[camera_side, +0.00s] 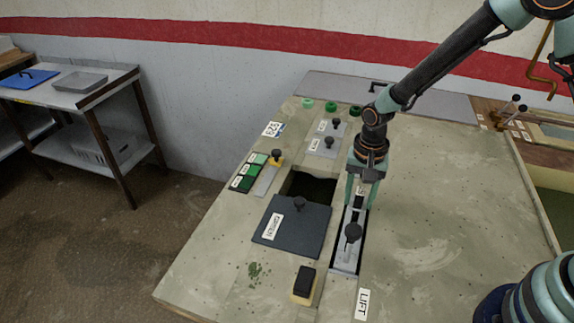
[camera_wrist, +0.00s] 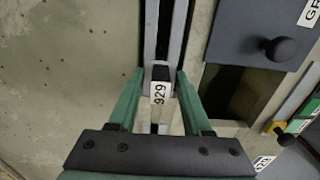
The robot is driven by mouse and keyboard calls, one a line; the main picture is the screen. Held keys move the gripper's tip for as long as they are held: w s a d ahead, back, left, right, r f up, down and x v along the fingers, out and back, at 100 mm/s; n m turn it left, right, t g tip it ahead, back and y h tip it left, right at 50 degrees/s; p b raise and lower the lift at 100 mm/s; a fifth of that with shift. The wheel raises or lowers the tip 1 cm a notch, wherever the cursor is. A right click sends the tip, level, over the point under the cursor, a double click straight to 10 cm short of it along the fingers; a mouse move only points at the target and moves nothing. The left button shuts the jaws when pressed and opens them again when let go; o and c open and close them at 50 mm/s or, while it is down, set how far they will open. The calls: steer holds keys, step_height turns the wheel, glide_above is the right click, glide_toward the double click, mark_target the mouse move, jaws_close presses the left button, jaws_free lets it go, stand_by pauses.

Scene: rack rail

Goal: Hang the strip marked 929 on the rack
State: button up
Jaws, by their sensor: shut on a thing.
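The strip marked 929 (camera_wrist: 160,94) shows in the wrist view as a narrow piece with a white label and a black end. My gripper (camera_wrist: 158,82) has its two green fingers on either side of it and is shut on it. In the side view my gripper (camera_side: 362,203) points down over the far part of a long, narrow slot. The strip is mostly hidden there by the fingers, and I cannot tell whether it is in or above the slot. I cannot make out for certain which part is the rack.
A grey metal slide with a black knob (camera_side: 352,234) lies in the slot's near part, by a LIFT label (camera_side: 362,304). To the left are a dark knobbed cover (camera_side: 283,232), an open hole (camera_side: 310,186) and green labelled pieces (camera_side: 245,176). A yellow-black block (camera_side: 304,285) sits in front.

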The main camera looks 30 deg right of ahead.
steer(key=shift+r, duration=0.15)
steer(key=shift+r, duration=5.4)
steer(key=w+d, duration=0.9)
steer(key=shift+w+d+r, duration=0.15)
steer(key=shift+w+d, duration=0.1)
